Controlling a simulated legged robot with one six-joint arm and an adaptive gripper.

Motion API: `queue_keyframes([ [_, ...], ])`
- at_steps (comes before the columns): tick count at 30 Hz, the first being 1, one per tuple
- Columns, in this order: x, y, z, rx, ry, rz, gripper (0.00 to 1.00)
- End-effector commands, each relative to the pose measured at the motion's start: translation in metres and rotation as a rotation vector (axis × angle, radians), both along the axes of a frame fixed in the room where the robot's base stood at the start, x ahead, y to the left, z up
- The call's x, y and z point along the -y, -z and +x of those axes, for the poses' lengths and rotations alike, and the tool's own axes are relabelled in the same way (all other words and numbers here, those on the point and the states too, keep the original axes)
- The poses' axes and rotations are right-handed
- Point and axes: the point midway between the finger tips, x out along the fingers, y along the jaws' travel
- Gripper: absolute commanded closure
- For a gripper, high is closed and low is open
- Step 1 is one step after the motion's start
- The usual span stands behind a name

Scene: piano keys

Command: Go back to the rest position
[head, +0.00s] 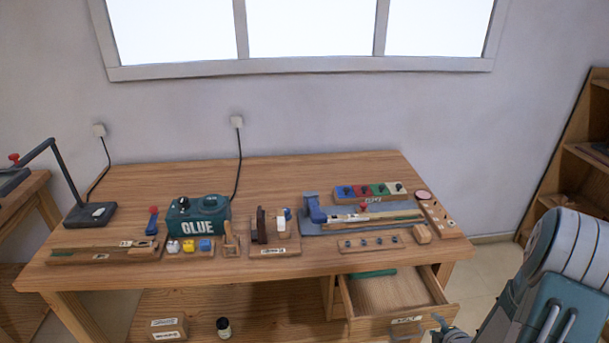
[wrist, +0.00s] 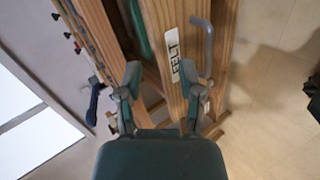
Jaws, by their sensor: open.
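My gripper (wrist: 160,78) is open, with its two fingers apart and nothing seen between them. In the wrist view it is in front of the open drawer (wrist: 178,20). The drawer's grey handle (wrist: 208,45) is beside the right finger; I cannot tell if they touch. In the head view my arm (head: 545,285) is at the lower right, and the drawer (head: 375,327) is pulled out under the workbench (head: 130,185). A green strip (head: 372,273) lies at the back inside the drawer.
On the bench stand a green glue machine (head: 198,218), a grey mat (head: 320,228) with a blue tool, and a colored box (head: 370,192). A shelf (head: 570,165) stands at the right. Bare floor (head: 495,262) shows between bench and shelf.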

Motion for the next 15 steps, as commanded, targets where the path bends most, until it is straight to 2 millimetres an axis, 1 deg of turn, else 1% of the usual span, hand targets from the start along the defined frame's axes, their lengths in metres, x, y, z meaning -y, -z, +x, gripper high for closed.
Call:
queue_keyframes([
  [1,-0.001,-0.017,0.008,-0.018,0.025,0.002,0.52],
  [7,-0.008,-0.070,0.022,-0.095,0.179,0.060,0.52],
  [11,-0.019,-0.106,0.025,-0.126,0.293,0.116,0.52],
  [15,-0.036,-0.146,0.022,-0.144,0.421,0.193,0.52],
])
